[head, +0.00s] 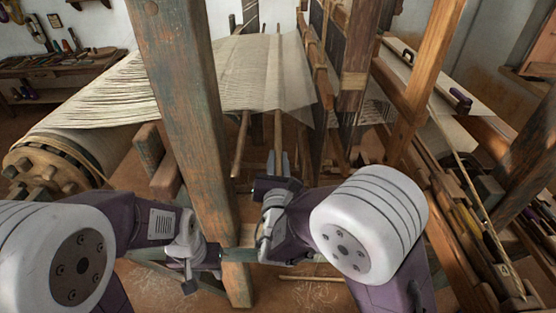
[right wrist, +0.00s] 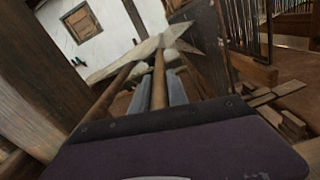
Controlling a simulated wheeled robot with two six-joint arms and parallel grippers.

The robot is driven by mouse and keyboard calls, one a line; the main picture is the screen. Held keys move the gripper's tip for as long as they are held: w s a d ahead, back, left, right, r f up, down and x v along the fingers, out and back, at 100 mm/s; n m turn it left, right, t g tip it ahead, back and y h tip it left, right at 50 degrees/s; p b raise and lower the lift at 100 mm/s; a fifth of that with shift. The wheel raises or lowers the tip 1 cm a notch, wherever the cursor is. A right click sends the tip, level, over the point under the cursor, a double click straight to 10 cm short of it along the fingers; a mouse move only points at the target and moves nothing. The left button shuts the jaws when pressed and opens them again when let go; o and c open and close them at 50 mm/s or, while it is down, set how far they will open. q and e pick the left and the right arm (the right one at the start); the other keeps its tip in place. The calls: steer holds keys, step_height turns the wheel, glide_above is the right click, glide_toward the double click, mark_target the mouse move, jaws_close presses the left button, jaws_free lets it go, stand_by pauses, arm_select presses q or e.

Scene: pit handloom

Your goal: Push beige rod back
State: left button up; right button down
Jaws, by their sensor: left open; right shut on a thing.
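My right gripper (head: 278,165) is shut on the lower end of a long beige-brown rod (head: 278,120) that runs up and away under the pale warp sheet (head: 240,75). In the right wrist view the held rod (right wrist: 159,80) stands between the grey fingers (right wrist: 160,92). A second, similar rod (head: 240,145) lies just left of it, apart from the fingers; it also shows in the right wrist view (right wrist: 115,85). My left gripper (head: 205,262) is open and low beside the wooden post; its fingertips are hard to make out.
A thick upright wooden post (head: 185,110) stands close in front, between my arms. The warp beam (head: 60,150) is at left. Loom frames (head: 345,60) rise just right of the rods. A long thin stick (head: 470,185) slants at right.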

steer(key=a+b, duration=0.1)
steer(key=a, duration=0.4)
steer(key=shift+a+r, duration=0.1)
steer(key=shift+a, duration=0.15)
steer(key=c, duration=1.3)
jaws_free()
steer(key=shift+a, duration=0.2)
steer(key=shift+d, duration=0.2)
